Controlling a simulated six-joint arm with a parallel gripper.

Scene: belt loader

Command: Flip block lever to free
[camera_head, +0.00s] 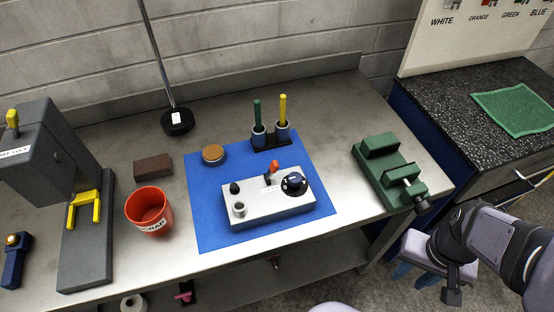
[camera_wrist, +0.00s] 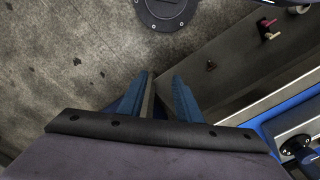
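The silver block (camera_head: 268,205) sits on the blue mat (camera_head: 212,228) on the metal bench. Its orange lever (camera_head: 272,167) stands near the back edge, by a small white label too small to read. A black dial (camera_head: 294,183) is right of the lever; a black knob and a round metal fitting are to the left. In the wrist view, part of the block and its dial (camera_wrist: 296,147) show at the lower right. My gripper (camera_head: 416,277) hangs off the bench's right end, well apart from the block. Its blue fingers (camera_wrist: 160,82) are apart, with nothing between them.
A green vise (camera_head: 388,172) stands between the block and my gripper. A holder with green and yellow pegs (camera_head: 271,137) is behind the block. A red cup (camera_head: 150,211), brown block (camera_head: 153,167) and grey press (camera_head: 88,235) stand left. A dark counter (camera_head: 478,120) is at right.

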